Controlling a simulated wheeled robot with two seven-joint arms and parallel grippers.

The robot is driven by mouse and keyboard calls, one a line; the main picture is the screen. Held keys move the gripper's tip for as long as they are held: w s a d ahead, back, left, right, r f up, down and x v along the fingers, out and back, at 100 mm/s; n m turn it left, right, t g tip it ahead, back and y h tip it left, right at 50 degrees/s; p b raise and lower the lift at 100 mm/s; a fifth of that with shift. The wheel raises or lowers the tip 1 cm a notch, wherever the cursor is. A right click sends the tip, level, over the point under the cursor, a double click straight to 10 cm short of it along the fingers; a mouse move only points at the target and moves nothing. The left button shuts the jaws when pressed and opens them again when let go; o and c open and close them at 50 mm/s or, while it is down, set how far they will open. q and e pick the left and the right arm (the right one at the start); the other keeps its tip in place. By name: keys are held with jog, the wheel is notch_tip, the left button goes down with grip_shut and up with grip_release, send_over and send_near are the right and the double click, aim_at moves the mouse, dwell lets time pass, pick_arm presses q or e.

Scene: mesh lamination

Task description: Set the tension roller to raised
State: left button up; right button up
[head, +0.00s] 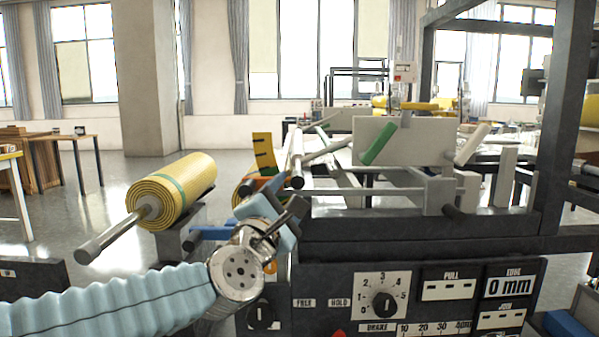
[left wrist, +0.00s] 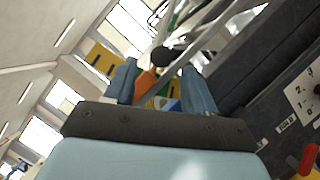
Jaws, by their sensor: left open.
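The machine carries several bars and rollers above its dark front beam. A light bar with a dark round end (head: 297,182) sits just beyond my left gripper (head: 284,209). I cannot tell for certain which part is the tension roller. My left gripper is open and empty, tilted up to the right. In the left wrist view, a black knob (left wrist: 164,56) shows beyond the two blue fingers. My right gripper is not in view.
A yellow mesh roll (head: 175,190) on a shaft stands to the left. Below is a dark control panel with a brake dial (head: 384,304) and an edge display (head: 508,287). A dark upright post (head: 565,120) stands at right. Open floor lies at far left.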

aim_at(302, 172)
pick_arm(q)
jog(key=p+x, duration=0.2)
jog(key=x, duration=0.6)
jog(key=shift+w+d, duration=0.1)
jog(key=shift+w, duration=0.25)
jog(key=shift+c, duration=0.5)
grip_shut()
